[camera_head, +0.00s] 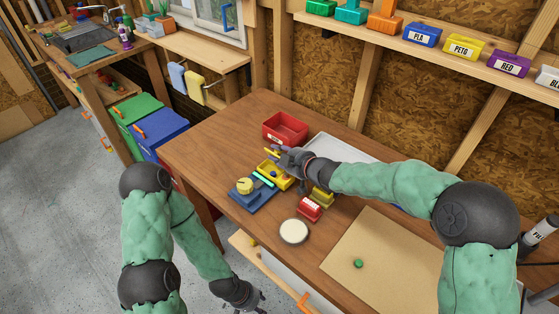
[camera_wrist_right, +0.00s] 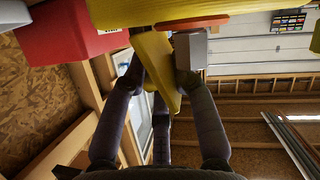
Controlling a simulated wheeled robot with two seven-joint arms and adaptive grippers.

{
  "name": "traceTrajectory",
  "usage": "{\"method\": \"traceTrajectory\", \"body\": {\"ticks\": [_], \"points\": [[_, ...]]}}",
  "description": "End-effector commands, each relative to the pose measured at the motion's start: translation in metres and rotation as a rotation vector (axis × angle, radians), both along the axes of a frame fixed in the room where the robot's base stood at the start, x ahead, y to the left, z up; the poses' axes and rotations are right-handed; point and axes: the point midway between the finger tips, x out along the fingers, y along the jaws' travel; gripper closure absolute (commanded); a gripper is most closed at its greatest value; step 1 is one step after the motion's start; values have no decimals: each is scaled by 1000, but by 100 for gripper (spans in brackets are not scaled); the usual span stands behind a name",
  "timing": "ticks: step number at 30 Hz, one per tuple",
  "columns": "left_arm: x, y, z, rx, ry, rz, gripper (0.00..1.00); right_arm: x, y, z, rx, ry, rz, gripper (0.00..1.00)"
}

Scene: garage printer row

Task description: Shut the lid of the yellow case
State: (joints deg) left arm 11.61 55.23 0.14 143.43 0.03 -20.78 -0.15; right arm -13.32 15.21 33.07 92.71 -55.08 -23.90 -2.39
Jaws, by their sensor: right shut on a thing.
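The yellow case (camera_head: 264,168) sits on the workbench, between a red bin and a blue holder. Its lid stands raised; a yellow part of it shows beside my right gripper (camera_head: 279,153), which reaches in from the right. In the wrist view, the right gripper's dark fingers (camera_wrist_right: 158,75) are shut on a yellow piece (camera_wrist_right: 166,88), which looks like part of the lid. A larger yellow surface (camera_wrist_right: 165,12) fills the top of that view. My fingers hide part of the case. My left gripper (camera_head: 248,299) hangs low in front of the bench, empty, its fingers apart.
The red bin (camera_head: 285,128) stands behind the case. The blue holder (camera_head: 251,200), a red box (camera_head: 309,209) and a white disc (camera_head: 293,232) lie in front. A tan mat (camera_head: 385,252) carries a green ball (camera_head: 358,264). The bench's left end is clear.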

Motion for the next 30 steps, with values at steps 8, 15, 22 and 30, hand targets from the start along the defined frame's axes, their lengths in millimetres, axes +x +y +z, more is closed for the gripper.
{"method": "traceTrajectory", "body": {"ticks": [8,15,22,30], "points": [[0,0,-15,0,0,0,60,4,-2,13,-15,-61,-9,100],[0,0,-15,0,0,0,60,4,-1,14,-21,-66,-7,100],[0,0,-15,0,0,0,60,3,-1,15,-19,-66,-7,100],[0,0,-15,0,0,0,60,2,0,10,-23,-58,-4,52]]}}
